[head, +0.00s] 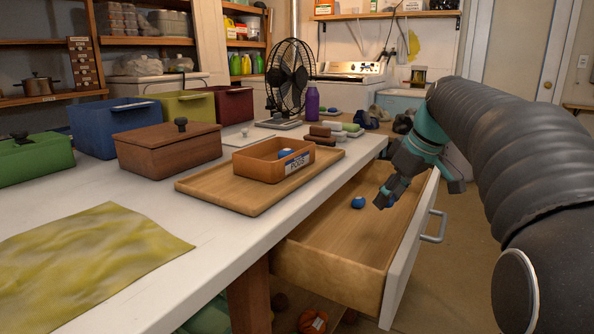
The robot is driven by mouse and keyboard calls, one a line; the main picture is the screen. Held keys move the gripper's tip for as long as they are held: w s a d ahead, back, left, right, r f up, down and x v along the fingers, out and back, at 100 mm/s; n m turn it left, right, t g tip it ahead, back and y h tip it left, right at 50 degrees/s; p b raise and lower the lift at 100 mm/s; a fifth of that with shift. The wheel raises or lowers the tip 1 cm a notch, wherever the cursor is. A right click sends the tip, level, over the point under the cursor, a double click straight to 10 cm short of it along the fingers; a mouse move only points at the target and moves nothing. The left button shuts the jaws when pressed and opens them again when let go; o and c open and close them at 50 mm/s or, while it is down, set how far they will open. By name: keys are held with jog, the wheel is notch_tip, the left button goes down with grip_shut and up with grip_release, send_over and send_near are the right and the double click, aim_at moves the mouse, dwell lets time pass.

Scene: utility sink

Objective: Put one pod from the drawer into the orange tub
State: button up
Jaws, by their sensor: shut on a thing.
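The orange tub (255,167) with a white label stands on a wooden tray on the white counter. A blue and white pod (286,153) shows inside the tub.
The wooden tray (208,189) reaches near the counter edge. A lidded wooden box (165,149), a fan (287,75), a purple bottle (312,103) and soap bars (325,133) stand around it. A yellow cloth (85,262) lies in front. The drawer front (412,250) rises at right.

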jog(key=w+a+r+t+p, duration=0.1)
jog(key=w+a+r, duration=0.2)
jog(key=a+r, duration=0.3)
jog(key=w+a+r+m, duration=0.1)
jog(key=w+a+r, duration=0.3)
jog(key=r, duration=0.6)
jog(key=a, duration=0.2)
jog(key=shift+w+a+r+t+y+p, duration=0.15)
jog(key=shift+w+a+t+y+p, duration=0.05)
jog(key=shift+a+t+y+p, duration=0.2)
jog(key=w+a+f, duration=0.1)
jog(key=a+f, duration=0.1)
jog(key=a, duration=0.1)
jog(key=w+a+f+b, duration=0.1)
jog(key=a+f, duration=0.1)
jog(key=a, duration=0.2)
jog(key=w+a+f, duration=0.1)
jog(key=a+f, duration=0.2)
jog(key=a, duration=0.1)
jog(key=shift+w+b, duration=0.35)
jog(key=shift+b, duration=0.05)
jog(key=shift+f+b, duration=0.65)
jog(key=shift+f, duration=1.35)
